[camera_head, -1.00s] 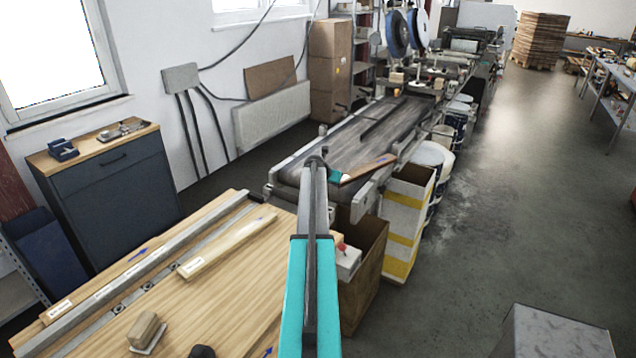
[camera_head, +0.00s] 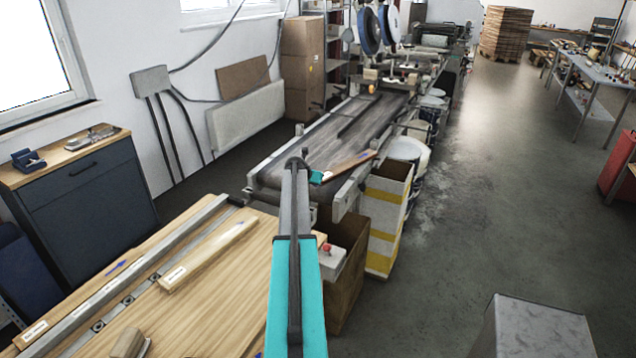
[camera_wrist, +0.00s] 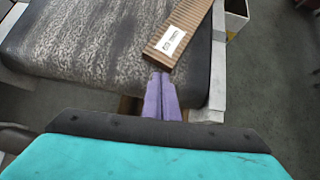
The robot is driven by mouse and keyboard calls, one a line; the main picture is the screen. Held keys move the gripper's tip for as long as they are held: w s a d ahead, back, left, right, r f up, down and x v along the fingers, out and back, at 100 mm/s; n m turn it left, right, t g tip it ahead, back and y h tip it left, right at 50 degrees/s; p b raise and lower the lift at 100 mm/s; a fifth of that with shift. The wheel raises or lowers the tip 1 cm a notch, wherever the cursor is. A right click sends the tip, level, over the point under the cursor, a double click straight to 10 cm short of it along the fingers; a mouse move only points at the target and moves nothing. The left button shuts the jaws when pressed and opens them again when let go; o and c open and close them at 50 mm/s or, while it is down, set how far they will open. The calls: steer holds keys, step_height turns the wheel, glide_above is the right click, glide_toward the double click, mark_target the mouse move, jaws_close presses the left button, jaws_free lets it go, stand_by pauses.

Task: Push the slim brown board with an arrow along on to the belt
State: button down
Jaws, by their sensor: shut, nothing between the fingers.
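A slim brown board (camera_head: 348,164) lies at a slant on the near right part of the dark belt (camera_head: 300,165). A small bluish mark shows on its top near the far end; I cannot make out its shape. In the wrist view the board (camera_wrist: 192,18) has a ribbed brown surface and a white label close to its near end. My gripper (camera_head: 315,177) is at the board's near end. In the wrist view its purple fingers (camera_wrist: 159,82) are together, with the tips at that end, touching or almost touching it. Nothing is held between them.
A wooden table (camera_head: 215,320) stands at the near left, with a metal rail (camera_head: 150,265) and a pale labelled board (camera_head: 208,255) on it. Open cardboard boxes (camera_head: 385,215) stand right of the belt's near end. The floor further right is largely clear.

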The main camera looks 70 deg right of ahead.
steer(key=a+f+b+v, duration=0.1)
steer(key=b+v, duration=0.2)
steer(key=v, duration=0.9)
steer(key=shift+s+r+b, duration=0.15)
steer(key=shift+s+b, duration=0.1)
steer(key=shift+b, duration=0.05)
steer(key=shift+s, duration=0.15)
